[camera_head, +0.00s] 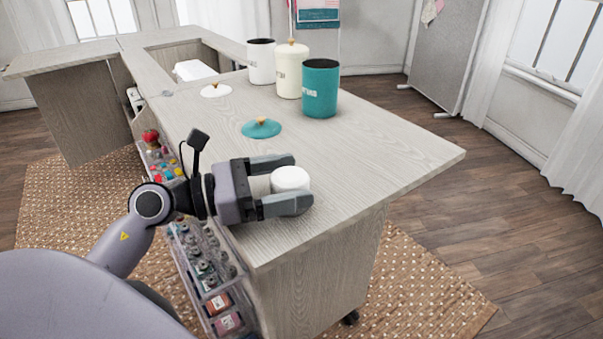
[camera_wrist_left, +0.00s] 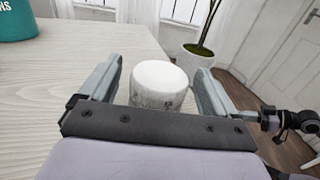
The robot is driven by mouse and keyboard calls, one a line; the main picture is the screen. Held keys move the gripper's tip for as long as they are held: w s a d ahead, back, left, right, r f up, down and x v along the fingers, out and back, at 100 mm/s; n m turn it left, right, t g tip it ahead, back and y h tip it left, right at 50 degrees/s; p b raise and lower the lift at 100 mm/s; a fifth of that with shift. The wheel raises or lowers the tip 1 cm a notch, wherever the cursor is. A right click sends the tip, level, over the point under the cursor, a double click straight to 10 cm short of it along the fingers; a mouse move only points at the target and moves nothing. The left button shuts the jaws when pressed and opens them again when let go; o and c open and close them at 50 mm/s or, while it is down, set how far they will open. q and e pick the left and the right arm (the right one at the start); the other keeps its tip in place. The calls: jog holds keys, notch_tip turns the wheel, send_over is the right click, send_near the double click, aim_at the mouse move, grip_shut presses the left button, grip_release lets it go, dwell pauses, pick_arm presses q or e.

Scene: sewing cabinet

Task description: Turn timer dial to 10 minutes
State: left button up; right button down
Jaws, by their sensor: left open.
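The timer (camera_head: 290,178) is a small white round cylinder standing on the cabinet's wooden top near its front edge. My left gripper (camera_head: 291,182) is open, with one finger on each side of the timer. In the left wrist view the timer (camera_wrist_left: 158,84) stands between the two fingers of the left gripper (camera_wrist_left: 157,88), with a small gap visible on each side. Its lower side carries faint grey marks that are too small to read.
The cabinet top (camera_head: 400,150) has free room right of the timer. A teal lid (camera_head: 261,128) and a white lid (camera_head: 216,90) lie farther back. A teal canister (camera_head: 320,88), a cream canister (camera_head: 291,70) and a white canister (camera_head: 261,62) stand behind. Door shelves (camera_head: 205,270) hold sewing supplies.

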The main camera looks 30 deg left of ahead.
pick_arm(q)
jog(key=shift+x, duration=1.3)
